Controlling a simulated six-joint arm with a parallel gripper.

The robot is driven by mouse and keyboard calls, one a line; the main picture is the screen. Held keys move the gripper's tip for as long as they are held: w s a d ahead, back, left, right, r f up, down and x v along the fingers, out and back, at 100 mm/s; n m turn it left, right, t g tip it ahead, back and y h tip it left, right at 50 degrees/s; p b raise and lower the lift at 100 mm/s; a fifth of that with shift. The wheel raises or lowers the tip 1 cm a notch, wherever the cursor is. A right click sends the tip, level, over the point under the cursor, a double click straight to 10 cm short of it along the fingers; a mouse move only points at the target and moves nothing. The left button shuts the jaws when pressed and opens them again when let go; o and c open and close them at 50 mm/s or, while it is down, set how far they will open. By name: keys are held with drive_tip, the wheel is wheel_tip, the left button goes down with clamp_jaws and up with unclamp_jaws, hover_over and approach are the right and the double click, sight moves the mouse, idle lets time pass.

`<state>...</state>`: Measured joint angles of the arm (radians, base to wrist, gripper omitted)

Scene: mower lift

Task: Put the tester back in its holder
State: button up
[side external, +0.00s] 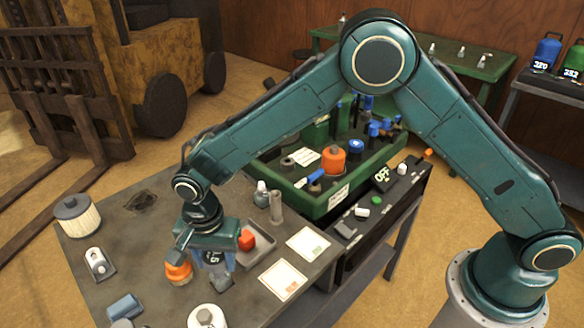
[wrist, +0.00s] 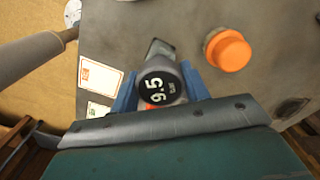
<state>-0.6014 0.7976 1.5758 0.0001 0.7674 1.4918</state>
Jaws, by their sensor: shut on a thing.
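The tester is a dark grey piece with a round black face marked 9.5 (wrist: 163,87). It sits between the two blue fingers of my gripper (wrist: 160,92) in the wrist view. In the side view my gripper (side external: 212,258) is low over the grey bench, shut on the tester (side external: 215,272), which is partly covered by the fingers. I cannot tell whether it touches the bench. Which thing is its holder is not clear.
An orange-topped cylinder (side external: 178,272) stands close left of my gripper; it also shows in the wrist view (wrist: 228,50). Two cards (side external: 283,280) lie to the right. A green tool box (side external: 325,200) stands behind right.

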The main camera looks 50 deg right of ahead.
drive_tip(key=shift+f, duration=0.25)
drive_tip(key=o, duration=1.2)
drive_tip(key=shift+r, duration=4)
drive_tip(key=shift+r, duration=0.1)
